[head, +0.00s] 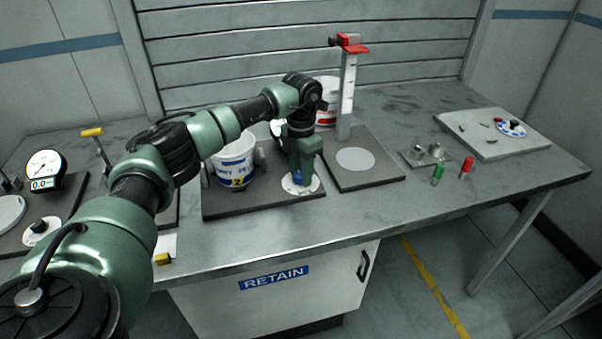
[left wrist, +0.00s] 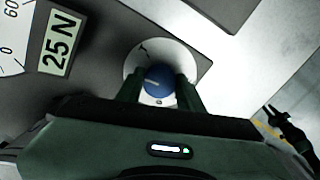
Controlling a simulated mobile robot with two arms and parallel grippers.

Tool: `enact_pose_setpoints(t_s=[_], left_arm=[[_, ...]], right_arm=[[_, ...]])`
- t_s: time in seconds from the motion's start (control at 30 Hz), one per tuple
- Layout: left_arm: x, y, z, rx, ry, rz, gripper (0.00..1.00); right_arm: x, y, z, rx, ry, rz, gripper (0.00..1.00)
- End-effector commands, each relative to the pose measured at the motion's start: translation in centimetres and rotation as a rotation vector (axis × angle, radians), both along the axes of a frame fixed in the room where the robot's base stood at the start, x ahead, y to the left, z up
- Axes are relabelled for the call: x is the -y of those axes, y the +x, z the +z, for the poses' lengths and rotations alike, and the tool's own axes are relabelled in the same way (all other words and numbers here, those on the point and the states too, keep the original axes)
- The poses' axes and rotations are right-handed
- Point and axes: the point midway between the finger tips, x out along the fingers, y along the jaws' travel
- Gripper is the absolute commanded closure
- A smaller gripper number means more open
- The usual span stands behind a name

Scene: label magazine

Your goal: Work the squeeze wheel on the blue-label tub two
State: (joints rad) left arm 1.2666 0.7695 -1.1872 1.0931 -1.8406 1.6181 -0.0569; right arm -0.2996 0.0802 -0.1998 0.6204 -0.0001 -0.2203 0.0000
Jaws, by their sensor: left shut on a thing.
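The white tub with the blue label (head: 236,165), marked 2, stands in a dark fixture on the bench. The squeeze wheel is a blue knob (left wrist: 158,80) on a white dial plate (left wrist: 137,62) at the fixture's front right corner. My left gripper (head: 303,181) points down over this dial plate. In the left wrist view its fingers stand on either side of the blue knob, shut on it. In the head view the gripper hides the knob. A readout beside it shows 25 N (left wrist: 59,43), next to part of a gauge face (left wrist: 10,40).
A post with a red top (head: 348,90) rises from a dark plate to the right, with a red-labelled tub (head: 326,115) behind. A green piece (head: 438,174) and a red piece (head: 467,167) stand further right. A gauge (head: 44,168) is at left.

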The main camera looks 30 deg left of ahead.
Motion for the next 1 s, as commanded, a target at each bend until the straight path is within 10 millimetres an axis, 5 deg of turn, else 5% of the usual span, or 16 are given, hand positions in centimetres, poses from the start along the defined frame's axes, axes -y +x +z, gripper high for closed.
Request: enact_pose_setpoints(t_s=[0.6, 1.0], left_arm=[[-0.05, 0.10, 0.17, 0.005, 0.000, -0.531, 1.00], [-0.06, 0.08, 0.20, 0.006, -0.001, -0.685, 1.00]], right_arm=[[0.02, -0.01, -0.92, 0.000, 0.000, 0.000, 0.76], [0.00, -0.02, -1.10, 0.000, 0.000, 0.000, 0.76]])
